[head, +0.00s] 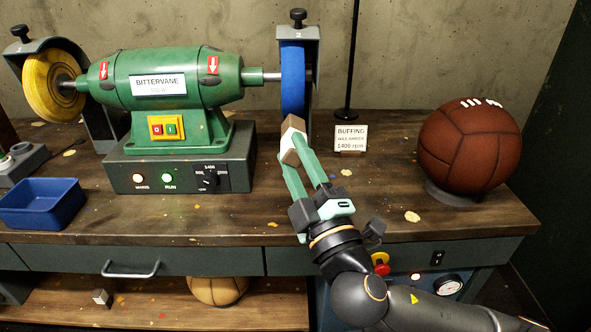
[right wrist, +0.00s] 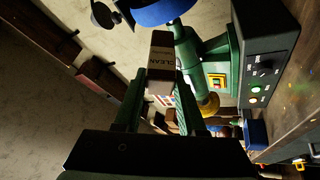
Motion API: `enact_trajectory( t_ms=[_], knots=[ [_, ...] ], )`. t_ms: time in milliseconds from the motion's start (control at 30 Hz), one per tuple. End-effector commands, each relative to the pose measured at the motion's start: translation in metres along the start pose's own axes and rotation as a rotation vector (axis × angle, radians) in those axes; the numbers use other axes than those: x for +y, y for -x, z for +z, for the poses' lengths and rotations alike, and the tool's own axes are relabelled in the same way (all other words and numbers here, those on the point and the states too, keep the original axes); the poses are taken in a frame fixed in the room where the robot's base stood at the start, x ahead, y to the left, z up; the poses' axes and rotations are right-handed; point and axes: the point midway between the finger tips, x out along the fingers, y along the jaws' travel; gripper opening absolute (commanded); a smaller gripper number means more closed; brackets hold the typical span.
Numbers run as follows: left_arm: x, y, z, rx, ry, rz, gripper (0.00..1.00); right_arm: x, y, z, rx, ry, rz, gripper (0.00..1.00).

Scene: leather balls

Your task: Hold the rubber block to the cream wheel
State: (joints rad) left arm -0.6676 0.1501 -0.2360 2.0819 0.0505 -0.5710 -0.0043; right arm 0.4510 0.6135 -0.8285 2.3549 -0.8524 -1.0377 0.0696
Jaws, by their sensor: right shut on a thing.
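My right gripper (head: 295,148) is shut on a pale block with a brown end, the rubber block (head: 292,125). In the right wrist view the block (right wrist: 160,65) bears the word CLEAN. The block is just below the front of the blue wheel (head: 292,75) at the grinder's right end; I cannot tell whether they touch. The blue wheel also shows in the right wrist view (right wrist: 165,10). A yellow-cream wheel (head: 50,87) is at the grinder's left end, well away from the block. My left gripper is not in view.
The green grinder (head: 165,110) stands on a grey control box (head: 120,176) with lit MAINS and RUN lamps. A blue tray (head: 42,218) is at left. A buffing sign (head: 350,138), black pole (head: 351,60) and brown leather ball (head: 465,145) are at right. Bench (head: 400,200) front right is mostly clear.

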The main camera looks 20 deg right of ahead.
Motion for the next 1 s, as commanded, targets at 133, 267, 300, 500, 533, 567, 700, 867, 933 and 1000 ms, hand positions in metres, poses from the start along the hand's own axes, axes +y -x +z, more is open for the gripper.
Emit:
enact_trajectory(
  t_ms=[133, 267, 300, 500, 533, 567, 700, 867, 933, 1000],
  knots=[
    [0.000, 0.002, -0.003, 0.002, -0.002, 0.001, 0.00, 0.003, -0.012, 0.004, 0.001, 0.005, 0.004, 0.00],
    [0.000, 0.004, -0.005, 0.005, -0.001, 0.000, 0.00, 0.003, -0.026, 0.010, -0.001, 0.004, 0.005, 0.00],
    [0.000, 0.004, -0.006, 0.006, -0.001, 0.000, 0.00, 0.003, -0.030, 0.012, -0.001, 0.003, 0.004, 0.00],
    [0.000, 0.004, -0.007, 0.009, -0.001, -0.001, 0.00, 0.002, -0.051, 0.021, -0.001, 0.003, 0.003, 0.00],
    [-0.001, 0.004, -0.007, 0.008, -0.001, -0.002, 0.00, 0.002, -0.053, 0.022, -0.001, 0.002, 0.002, 0.00],
    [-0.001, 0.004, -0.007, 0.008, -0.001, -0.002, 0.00, 0.002, -0.056, 0.023, -0.001, 0.002, 0.002, 0.00],
    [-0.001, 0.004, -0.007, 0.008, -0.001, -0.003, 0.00, 0.001, -0.064, 0.026, -0.002, 0.001, 0.001, 0.00],
    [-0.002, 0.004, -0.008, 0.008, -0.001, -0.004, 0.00, 0.002, -0.068, 0.028, -0.001, -0.001, 0.001, 0.00],
    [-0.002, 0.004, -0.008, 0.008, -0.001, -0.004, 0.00, 0.001, -0.069, 0.028, -0.001, -0.001, 0.001, 0.00],
    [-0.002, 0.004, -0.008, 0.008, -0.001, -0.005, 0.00, 0.001, -0.069, 0.028, -0.001, -0.001, 0.000, 0.00]
  ],
)
